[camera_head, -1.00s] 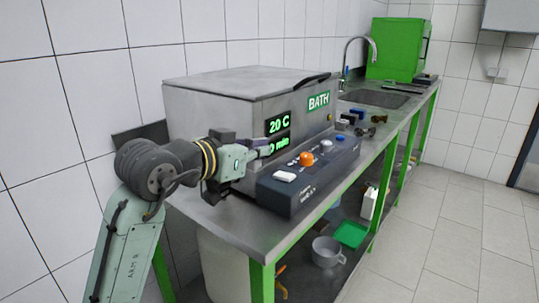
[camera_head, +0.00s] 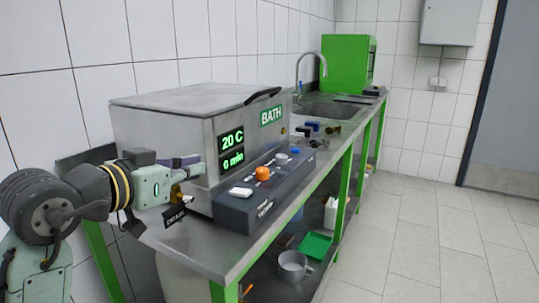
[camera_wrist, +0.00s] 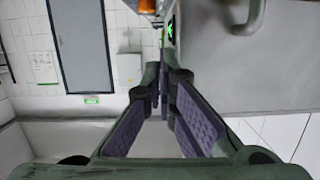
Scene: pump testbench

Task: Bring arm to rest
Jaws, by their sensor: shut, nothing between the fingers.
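My arm is bent, reaching in from the left edge. The bath's display (camera_head: 232,150) reads 20 C and 0 min, and its lid is closed.
A dark control box (camera_head: 262,192) with an orange knob (camera_head: 262,173) stands before the bath. A black-labelled drain tag (camera_head: 175,217) is just below my gripper. Sink (camera_head: 335,111) and green cabinet (camera_head: 348,65) stand farther back. The floor at right is clear.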

